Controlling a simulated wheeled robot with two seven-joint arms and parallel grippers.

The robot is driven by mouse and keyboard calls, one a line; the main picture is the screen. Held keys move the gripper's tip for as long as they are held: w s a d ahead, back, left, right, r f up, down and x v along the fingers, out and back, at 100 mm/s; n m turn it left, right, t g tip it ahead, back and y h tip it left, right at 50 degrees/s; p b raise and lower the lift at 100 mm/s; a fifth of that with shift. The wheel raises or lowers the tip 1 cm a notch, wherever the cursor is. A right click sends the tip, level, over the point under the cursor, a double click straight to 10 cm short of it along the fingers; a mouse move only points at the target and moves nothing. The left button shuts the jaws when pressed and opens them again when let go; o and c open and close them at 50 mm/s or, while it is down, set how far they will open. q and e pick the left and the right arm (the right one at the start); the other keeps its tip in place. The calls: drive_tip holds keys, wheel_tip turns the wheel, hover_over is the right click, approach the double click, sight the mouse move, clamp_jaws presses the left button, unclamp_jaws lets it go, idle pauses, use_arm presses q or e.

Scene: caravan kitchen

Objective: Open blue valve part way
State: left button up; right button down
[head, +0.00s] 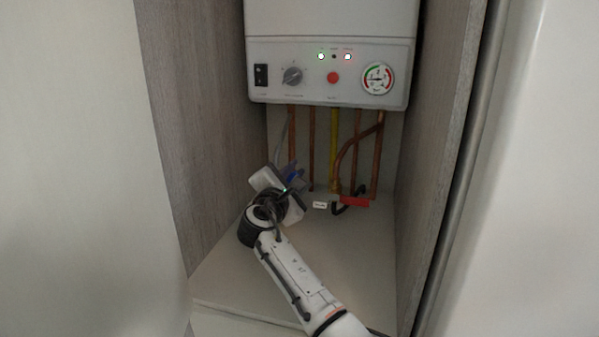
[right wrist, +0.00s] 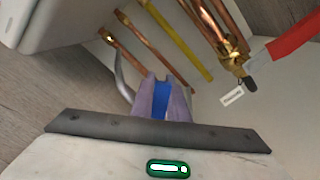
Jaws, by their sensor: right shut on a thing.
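The blue valve (head: 292,178) is on the leftmost copper pipe below the boiler, and only a small blue part shows in the head view. My right gripper (head: 291,176) reaches it from below and is shut on the blue handle. In the right wrist view the blue handle (right wrist: 160,99) sits between the two purple-grey fingers (right wrist: 162,98). The fingers and gripper body hide most of the valve, so its exact angle is hard to tell. My left gripper is not in view.
The white boiler (head: 330,70) hangs above, with knob, lights and gauge. A red valve handle (head: 355,202) with a white tag (head: 320,205) lies to the right, near a yellow pipe (head: 335,145). Wooden side walls (head: 190,110) enclose the narrow space above the pale shelf (head: 340,250).

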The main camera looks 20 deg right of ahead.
drive_tip(key=c, duration=1.7)
unclamp_jaws()
drive_tip(key=shift+a, duration=0.15)
drive_tip(key=v, duration=1)
drive_tip(key=shift+s+b, duration=0.1)
drive_tip(key=shift+b, duration=0.25)
